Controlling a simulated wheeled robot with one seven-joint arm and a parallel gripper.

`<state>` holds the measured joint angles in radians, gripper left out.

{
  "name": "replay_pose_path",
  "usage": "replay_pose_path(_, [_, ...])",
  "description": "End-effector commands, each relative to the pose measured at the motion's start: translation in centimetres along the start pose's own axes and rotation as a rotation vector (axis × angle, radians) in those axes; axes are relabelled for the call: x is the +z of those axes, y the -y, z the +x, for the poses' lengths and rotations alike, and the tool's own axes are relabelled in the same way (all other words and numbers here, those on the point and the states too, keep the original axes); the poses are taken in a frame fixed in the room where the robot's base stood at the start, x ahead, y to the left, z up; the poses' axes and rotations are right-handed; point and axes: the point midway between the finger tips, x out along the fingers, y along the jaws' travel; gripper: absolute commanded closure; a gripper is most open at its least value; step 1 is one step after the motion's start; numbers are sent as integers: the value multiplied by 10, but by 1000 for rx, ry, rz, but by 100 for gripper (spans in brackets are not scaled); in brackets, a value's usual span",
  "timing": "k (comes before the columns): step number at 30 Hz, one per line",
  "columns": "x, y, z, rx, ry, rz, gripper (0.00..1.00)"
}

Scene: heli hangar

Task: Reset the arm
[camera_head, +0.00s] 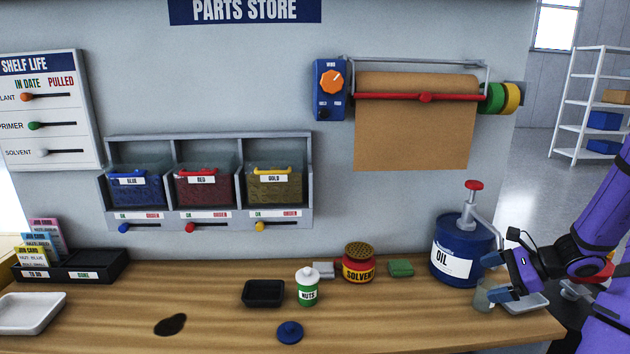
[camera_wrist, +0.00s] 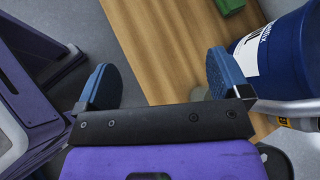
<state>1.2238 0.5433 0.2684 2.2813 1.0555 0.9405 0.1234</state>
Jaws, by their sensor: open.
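My gripper (camera_head: 505,277) is at the right end of the wooden bench in the head view, at the end of my purple arm. Its two blue fingertips are spread apart, and I see nothing held between them. In the wrist view my gripper (camera_wrist: 160,85) also shows its blue pads wide apart, with the bench edge and grey floor beyond. A small greyish cup (camera_head: 484,297) stands on the bench beside the lower finger, partly hidden by it; I cannot tell whether they touch. The blue oil drum (camera_head: 452,240) with a red-topped pump stands just left of my gripper.
On the bench (camera_head: 400,310) are a solvent tin (camera_head: 359,263), a green block (camera_head: 401,268), a nuts bottle (camera_head: 307,288), a black tray (camera_head: 263,293), a blue lid (camera_head: 290,331) and a dark spill (camera_head: 170,325). A pale tray (camera_head: 526,302) lies by my gripper. Wall bins (camera_head: 207,170) hang behind.

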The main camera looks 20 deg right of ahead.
Motion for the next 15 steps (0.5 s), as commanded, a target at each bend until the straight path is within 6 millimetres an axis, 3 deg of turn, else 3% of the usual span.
replay_pose_path(3, [44, -2, 6, 102, -51, -166, 6])
replay_pose_path(15, [170, -37, 12, 393, -197, -704, 6])
